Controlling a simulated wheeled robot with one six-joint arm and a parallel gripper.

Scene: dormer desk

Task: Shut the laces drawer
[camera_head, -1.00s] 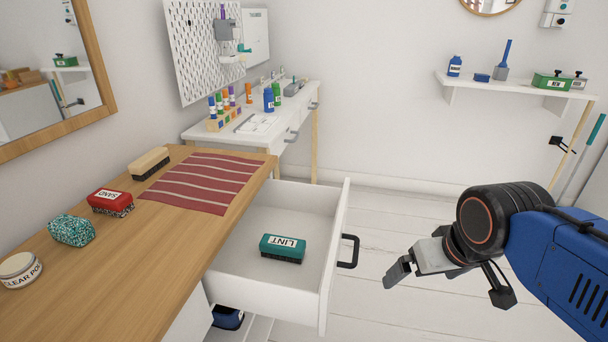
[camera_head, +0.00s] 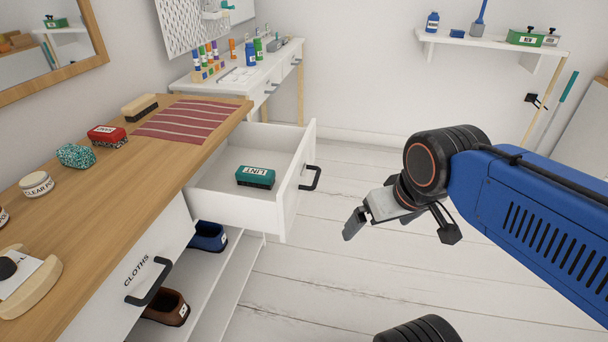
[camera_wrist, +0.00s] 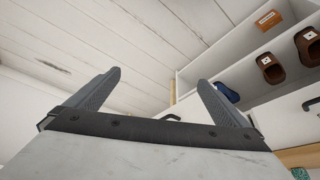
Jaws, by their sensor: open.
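A white drawer (camera_head: 296,190) stands pulled out from the wooden-topped bench, with a black handle (camera_head: 311,178) on its front. The drawer's label is not visible from here, so I cannot read whether it says laces. My gripper (camera_head: 402,230) is to the right of the drawer front, apart from the handle, over the floor. It is open and empty. In the wrist view both fingers (camera_wrist: 160,80) are spread, with a dark handle (camera_wrist: 172,117) between and beyond them.
A CLOTHS drawer (camera_head: 146,277) in the same bench is shut. Shoes (camera_head: 208,236) sit on the low shelf beneath. The bench top (camera_head: 133,190) holds brushes, tins and a striped cloth (camera_head: 184,119). A white desk stands behind. The white floor (camera_head: 350,290) right of the drawer is clear.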

